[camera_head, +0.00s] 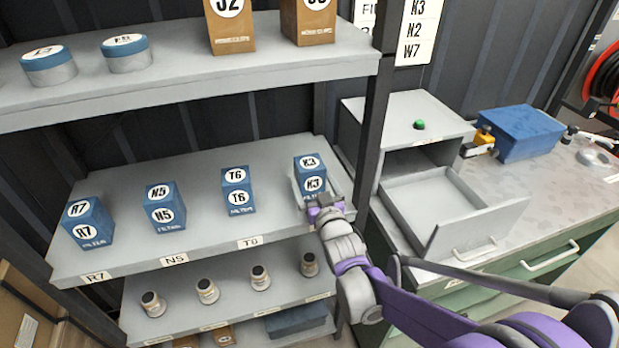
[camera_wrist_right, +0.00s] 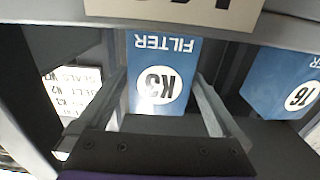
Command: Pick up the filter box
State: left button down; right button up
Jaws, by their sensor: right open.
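The blue filter box marked K3 (camera_head: 310,172) stands upright at the right end of the middle shelf (camera_head: 205,240). In the right wrist view the box (camera_wrist_right: 160,52) shows upside down, with its white K3 disc facing me. My right gripper (camera_head: 320,201) is at the front of this box. In the wrist view its two fingers (camera_wrist_right: 161,85) are apart, one on each side of the lower part of the box, and gaps show between them and it. My left gripper is not in view.
Blue filter boxes T6 (camera_head: 238,190), N5 (camera_head: 165,206) and R7 (camera_head: 88,221) stand to the left on the same shelf. A dark shelf post (camera_head: 374,110) rises close on the right. Beyond it, an open grey drawer (camera_head: 440,205) sits on the workbench (camera_head: 560,190).

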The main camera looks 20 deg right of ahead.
jog(key=w, duration=0.2)
jog(key=shift+w+f, duration=0.1)
jog(key=shift+w, duration=0.3)
jog(key=c, duration=1.5)
